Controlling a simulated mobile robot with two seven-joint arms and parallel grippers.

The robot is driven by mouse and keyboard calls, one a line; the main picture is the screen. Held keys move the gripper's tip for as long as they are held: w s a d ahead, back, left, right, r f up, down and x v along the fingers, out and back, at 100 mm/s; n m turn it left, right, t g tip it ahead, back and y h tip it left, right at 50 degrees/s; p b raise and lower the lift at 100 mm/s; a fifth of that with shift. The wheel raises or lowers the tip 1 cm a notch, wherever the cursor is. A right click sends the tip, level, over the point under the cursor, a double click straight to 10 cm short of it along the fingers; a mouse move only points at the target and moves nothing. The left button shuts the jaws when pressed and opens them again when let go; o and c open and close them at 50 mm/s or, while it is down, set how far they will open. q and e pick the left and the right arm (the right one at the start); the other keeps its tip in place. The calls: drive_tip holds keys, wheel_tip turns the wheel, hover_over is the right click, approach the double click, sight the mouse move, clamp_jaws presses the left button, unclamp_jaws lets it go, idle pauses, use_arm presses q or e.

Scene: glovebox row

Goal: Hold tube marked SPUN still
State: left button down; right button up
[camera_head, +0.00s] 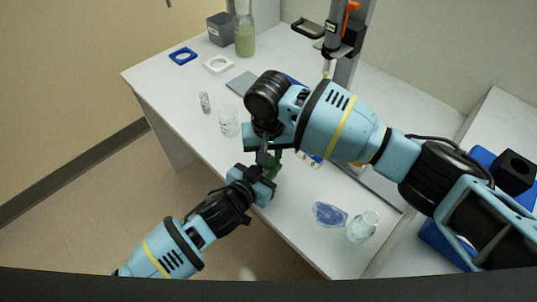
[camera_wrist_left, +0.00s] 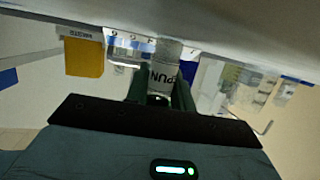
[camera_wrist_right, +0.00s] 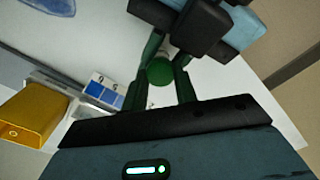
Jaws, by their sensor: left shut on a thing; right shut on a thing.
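The tube marked SPUN (camera_wrist_left: 164,76) stands between the green fingers of my left gripper (camera_wrist_left: 160,88) in the left wrist view; the letters "PUN" show and the rest of the label is out of sight. My left gripper (camera_head: 266,174) is shut on the tube. In the right wrist view a round green cap (camera_wrist_right: 160,71) sits between the fingers of my right gripper (camera_wrist_right: 166,84), which is shut on it. In the head view my right gripper (camera_head: 268,150) meets the left one over the bench's front edge, and the arms mostly hide the tube.
The white bench (camera_head: 290,205) carries a blue transparent piece (camera_head: 330,215) and a glass vessel (camera_head: 362,226) at right. A beaker (camera_head: 229,121) and a small vial (camera_head: 205,102) stand left of the grippers. A bottle (camera_head: 244,37) and a pipette stand (camera_head: 345,65) are behind.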

drive_tip(key=n, duration=0.9)
drive_tip(key=shift+n, duration=0.3)
drive_tip(key=n, duration=0.4)
drive_tip(key=shift+n, duration=0.4)
drive_tip(key=n, duration=0.7)
drive_tip(key=shift+n, duration=0.4)
drive_tip(key=n, duration=0.6)
drive_tip(key=shift+r, duration=0.1)
drive_tip(key=n, duration=0.5)
